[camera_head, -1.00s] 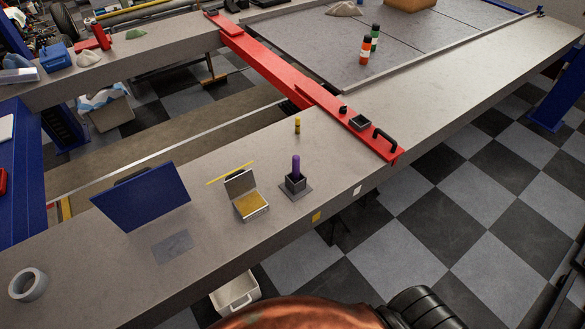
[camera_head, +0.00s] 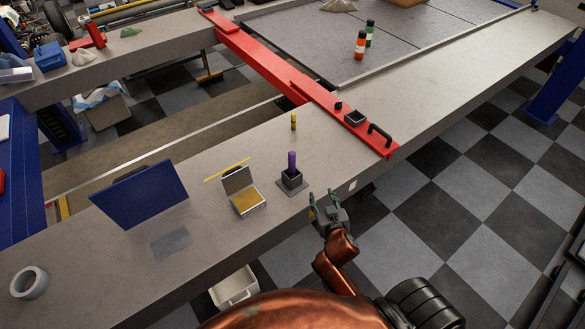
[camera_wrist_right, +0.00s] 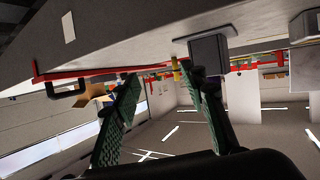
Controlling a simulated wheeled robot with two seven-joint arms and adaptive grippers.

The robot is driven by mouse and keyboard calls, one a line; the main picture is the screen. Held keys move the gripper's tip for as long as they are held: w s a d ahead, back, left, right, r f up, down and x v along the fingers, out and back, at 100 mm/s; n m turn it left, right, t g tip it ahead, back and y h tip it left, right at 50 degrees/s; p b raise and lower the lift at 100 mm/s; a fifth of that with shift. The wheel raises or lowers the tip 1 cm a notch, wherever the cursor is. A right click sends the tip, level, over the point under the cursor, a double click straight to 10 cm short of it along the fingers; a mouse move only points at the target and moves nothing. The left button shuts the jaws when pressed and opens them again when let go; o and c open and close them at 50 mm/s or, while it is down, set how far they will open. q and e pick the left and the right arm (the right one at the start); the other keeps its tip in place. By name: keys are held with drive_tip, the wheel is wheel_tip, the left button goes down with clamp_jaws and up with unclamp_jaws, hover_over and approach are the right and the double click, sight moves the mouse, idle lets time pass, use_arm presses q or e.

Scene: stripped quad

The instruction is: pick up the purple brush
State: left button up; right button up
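The purple brush (camera_head: 292,161) stands upright in a small dark square holder (camera_head: 292,179) on the grey bench top. My right gripper (camera_head: 327,206) is open and empty, in front of and to the right of the holder, near the bench's front edge and apart from the brush. In the right wrist view the picture is turned over; the two green fingers (camera_wrist_right: 160,120) are spread wide, and the dark holder (camera_wrist_right: 208,54) shows above the right finger. The brush is hard to make out there. My left gripper is not in view.
An open box with yellow contents (camera_head: 246,201) and a blue panel (camera_head: 140,195) are left of the holder. A small yellow cylinder (camera_head: 293,122) stands behind it. A red beam (camera_head: 320,95) with a black handle crosses the bench to the right.

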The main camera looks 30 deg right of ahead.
sight(293, 162)
drive_tip(key=w+a+r+t, duration=0.1)
drive_tip(key=w+r, duration=0.1)
drive_tip(key=r, duration=0.1)
drive_tip(key=w+a+r+n+t+y, duration=0.1)
drive_tip(key=w+a+r+t, duration=0.1)
drive_tip(key=w+r, duration=0.1)
drive_tip(key=w+a+r+t+y, duration=0.1)
drive_tip(key=w+a+r+t, duration=0.1)
drive_tip(key=r, duration=0.1)
drive_tip(key=shift+w+a+r, duration=0.15)
drive_tip(key=shift+w+r, duration=0.2)
drive_tip(key=shift+w, duration=0.05)
drive_tip(key=w, duration=0.2)
drive_tip(key=w+d+f, duration=0.1)
drive_tip(key=w, duration=0.4)
drive_tip(key=shift+d+f, duration=0.2)
drive_tip(key=shift+d, duration=0.1)
drive_tip(key=shift+c, duration=0.4)
clamp_jaws()
